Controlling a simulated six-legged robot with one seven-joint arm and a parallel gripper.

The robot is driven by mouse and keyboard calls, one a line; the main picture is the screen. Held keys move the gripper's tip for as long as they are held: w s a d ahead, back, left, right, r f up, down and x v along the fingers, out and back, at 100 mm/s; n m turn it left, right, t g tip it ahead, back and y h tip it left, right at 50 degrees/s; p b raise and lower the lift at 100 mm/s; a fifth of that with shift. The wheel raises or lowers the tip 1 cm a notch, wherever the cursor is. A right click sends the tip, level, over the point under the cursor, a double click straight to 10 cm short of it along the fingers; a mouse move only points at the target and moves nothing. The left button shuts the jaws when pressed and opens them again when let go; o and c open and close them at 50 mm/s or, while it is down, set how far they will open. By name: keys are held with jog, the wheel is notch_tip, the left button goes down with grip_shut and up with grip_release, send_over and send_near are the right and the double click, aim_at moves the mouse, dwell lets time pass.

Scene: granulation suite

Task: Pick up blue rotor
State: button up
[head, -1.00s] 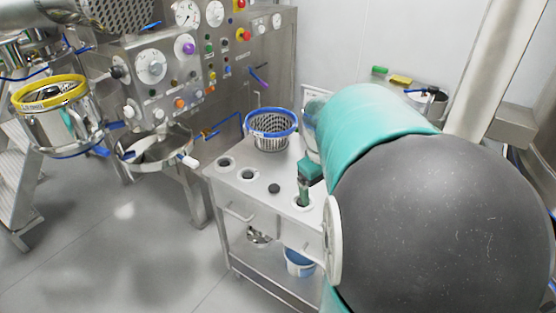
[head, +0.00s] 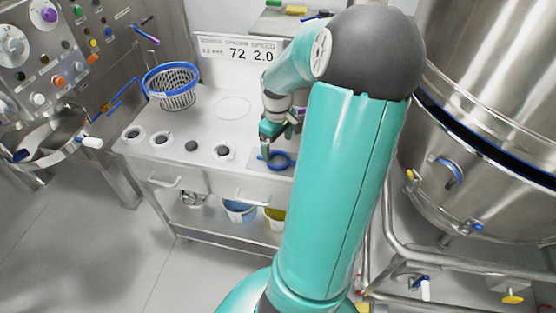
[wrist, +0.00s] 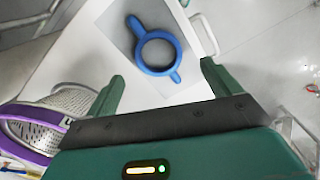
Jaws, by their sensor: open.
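The blue rotor (head: 269,161) is a ring with short arms sticking out. It lies flat on a grey mat (head: 256,163) near the front right of the white cart top. In the wrist view the rotor (wrist: 160,70) lies beyond my fingertips, roughly between them sideways, with grey mat inside its ring. My gripper (head: 270,138) is above and just behind the rotor in the head view. In the wrist view my gripper (wrist: 162,71) has its two green fingers wide apart with nothing between them. My arm hides the right part of the cart.
A blue-rimmed mesh basket (head: 172,98) stands at the cart's back left. Several round sockets (head: 162,138) line the front left. A display sign (head: 240,54) stands at the back. A large steel vessel (head: 480,140) is on the right. The cart's middle is clear.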

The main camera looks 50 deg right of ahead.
aim_at(278, 162)
jog(key=shift+d+f, duration=0.1)
jog(key=shift+f, duration=2.7)
jog(key=shift+c, duration=0.4)
jog(key=c, duration=1.1)
jog(key=shift+c, duration=0.4)
jog(key=shift+r, duration=0.15)
